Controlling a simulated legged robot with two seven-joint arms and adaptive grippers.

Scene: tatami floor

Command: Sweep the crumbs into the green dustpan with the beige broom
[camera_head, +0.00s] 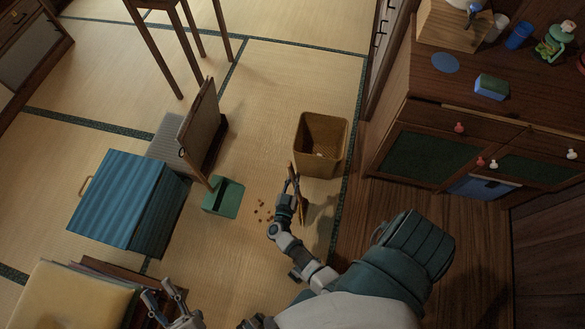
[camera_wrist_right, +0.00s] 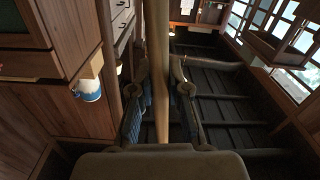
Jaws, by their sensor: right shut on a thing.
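The green dustpan (camera_head: 224,199) lies on the tatami left of centre in the head view. The small brown crumbs (camera_head: 264,210) are scattered on the mat just right of it. My right gripper (camera_head: 291,184) is right of the crumbs and shut on the beige broom. In the right wrist view the broom's handle (camera_wrist_right: 159,70) runs upright between the fingers of my right gripper (camera_wrist_right: 159,78). My left gripper (camera_head: 163,290) is at the bottom left, open and empty, apart from the dustpan.
A wicker basket (camera_head: 322,142) stands just beyond my right gripper. A wooden cabinet (camera_head: 425,115) bounds the right side. A yellow cushion (camera_head: 75,298) is at bottom left.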

